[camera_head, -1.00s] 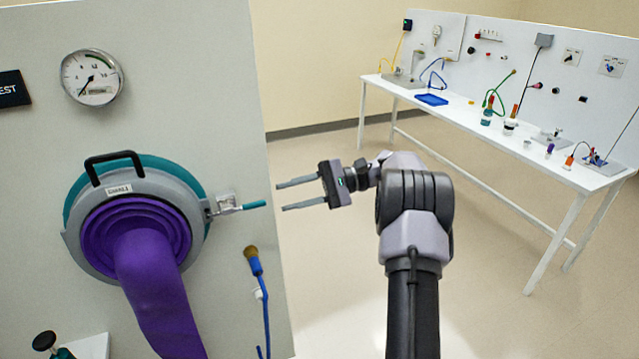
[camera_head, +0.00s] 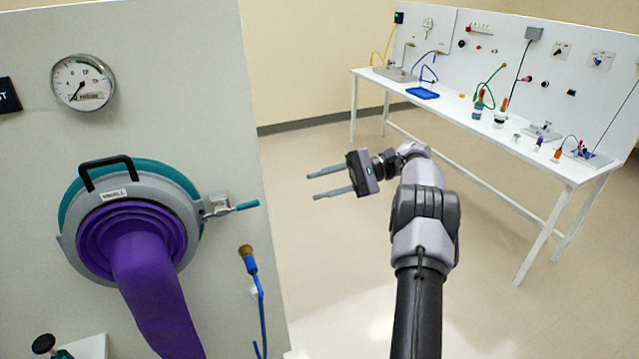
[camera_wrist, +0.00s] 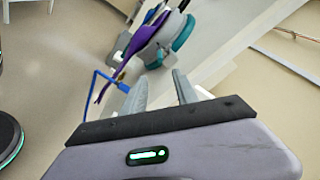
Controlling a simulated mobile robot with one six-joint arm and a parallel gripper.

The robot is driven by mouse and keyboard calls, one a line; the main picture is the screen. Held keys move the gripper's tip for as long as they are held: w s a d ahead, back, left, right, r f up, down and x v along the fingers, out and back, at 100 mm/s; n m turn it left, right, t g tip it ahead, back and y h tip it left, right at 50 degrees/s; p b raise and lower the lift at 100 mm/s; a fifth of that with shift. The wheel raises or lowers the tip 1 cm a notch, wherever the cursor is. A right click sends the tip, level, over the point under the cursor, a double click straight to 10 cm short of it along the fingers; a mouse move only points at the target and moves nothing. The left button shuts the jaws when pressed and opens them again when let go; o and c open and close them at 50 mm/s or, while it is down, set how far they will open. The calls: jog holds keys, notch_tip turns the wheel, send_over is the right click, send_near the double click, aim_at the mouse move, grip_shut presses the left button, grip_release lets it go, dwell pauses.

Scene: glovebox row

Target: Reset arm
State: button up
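My gripper (camera_head: 332,182) is in the middle of the head view, in free air to the right of the glovebox panel. Its two fingers point left toward the panel and stand apart with nothing between them. In the wrist view my gripper (camera_wrist: 160,88) also shows open and empty. My arm reaches up from the bottom of the head view and bends left at the wrist.
The panel (camera_head: 200,60) at left carries a purple glove (camera_head: 150,275) in a grey-and-teal port, a latch with a teal handle (camera_head: 246,205), a gauge (camera_head: 82,82) and a blue hose (camera_head: 260,300). A white bench (camera_head: 470,125) stands back right. Floor between is clear.

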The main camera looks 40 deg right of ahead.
jog(key=s+a+r+n+g+h+b, duration=0.1)
jog(key=s+a+n+g+h+b, duration=0.25)
jog(key=a, duration=0.95)
jog(key=s+a+r+n+g+h+b, duration=0.15)
jog(key=s+a+h, duration=0.4)
jog(key=a, duration=0.65)
jog(key=s+a+f+n+t+h+b, duration=0.1)
jog(key=s+a+f+t+h+b, duration=0.1)
jog(key=s+f, duration=0.3)
jog(key=s+a+f+n+t+h+b, duration=0.1)
jog(key=s+a+f+t+h+b, duration=0.1)
jog(key=s, duration=0.9)
notch_tip(320, 180, down, 3)
jog(key=shift+s+a+f+n+t+h, duration=0.15)
jog(key=shift+s+a+n+t+h, duration=0.15)
jog(key=shift+a+t, duration=0.55)
